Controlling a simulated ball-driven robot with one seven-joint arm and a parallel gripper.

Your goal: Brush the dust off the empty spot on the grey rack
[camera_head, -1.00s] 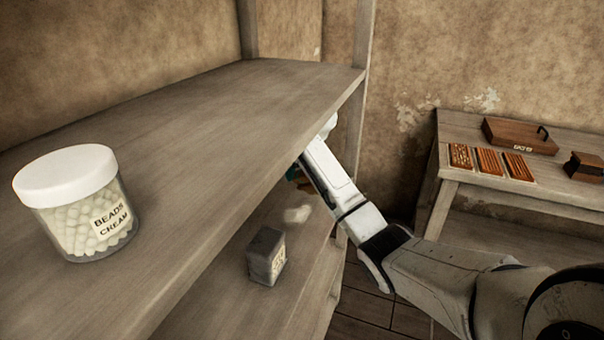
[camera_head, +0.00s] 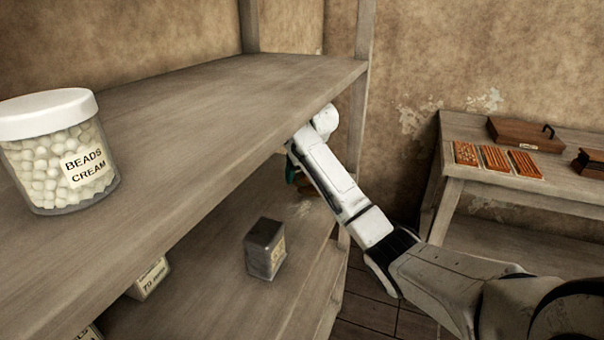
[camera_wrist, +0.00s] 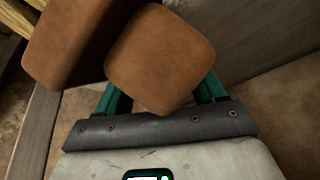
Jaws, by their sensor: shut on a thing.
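The grey rack (camera_head: 190,110) fills the left of the head view. On its lower shelf (camera_head: 215,290), a small faint pale patch of dust (camera_head: 304,208) shows behind a dark grey box. My gripper (camera_wrist: 160,85) is shut on a brown, rounded block (camera_wrist: 158,60), which looks like the brush's handle. Its bristle end cannot be made out. A second brown surface (camera_wrist: 68,38) lies beside it in the wrist view; I cannot tell whether it belongs to the same thing. In the head view, my gripper is mostly hidden under the upper shelf, with only a bit of green showing.
The dark grey box (camera_head: 266,248) stands on the lower shelf near the dust. Pale labelled boxes (camera_head: 150,278) stand further left. A jar of cream beads (camera_head: 60,150) stands on the upper shelf. A side table (camera_head: 560,185) with brown trays is at right.

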